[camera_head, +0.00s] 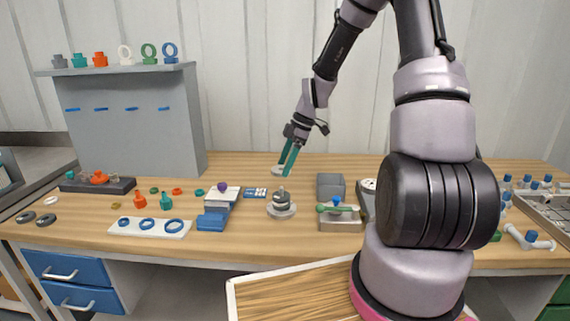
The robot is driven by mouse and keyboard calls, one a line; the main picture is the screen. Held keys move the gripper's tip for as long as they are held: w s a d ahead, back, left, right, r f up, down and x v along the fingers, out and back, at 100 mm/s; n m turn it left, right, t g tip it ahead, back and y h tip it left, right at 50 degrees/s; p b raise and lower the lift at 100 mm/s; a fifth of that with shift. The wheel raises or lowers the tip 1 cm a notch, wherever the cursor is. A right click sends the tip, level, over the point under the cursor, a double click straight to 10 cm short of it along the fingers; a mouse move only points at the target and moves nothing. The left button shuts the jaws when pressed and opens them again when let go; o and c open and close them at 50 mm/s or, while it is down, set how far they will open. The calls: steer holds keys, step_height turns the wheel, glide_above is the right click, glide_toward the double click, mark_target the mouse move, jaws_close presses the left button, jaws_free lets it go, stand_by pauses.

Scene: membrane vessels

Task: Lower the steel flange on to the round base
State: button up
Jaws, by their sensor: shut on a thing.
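My gripper (285,169) points down at the middle of the bench, its teal fingers shut on the steel flange (277,171). The flange is a small pale grey disc, partly hidden by the fingers. The round base (282,213) is a light grey disc on the bench, nearer the camera and below the gripper in the picture. A darker stepped grey part (281,198) stands upright in its middle. The flange is apart from the base; its exact height over the bench is hard to tell.
Left of the base are a blue block (213,220) and a white strip with blue rings (148,227). Right of it are a grey box (330,186) and a grey block with a green-handled part (341,216). A grey shelf unit (135,120) stands at back left.

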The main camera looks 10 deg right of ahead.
mark_target(286, 194)
steer(key=shift+f, duration=3.9)
steer(key=o, duration=1.6)
steer(key=v, duration=1)
steer(key=shift+d+r, duration=0.15)
steer(key=shift+r, duration=0.25)
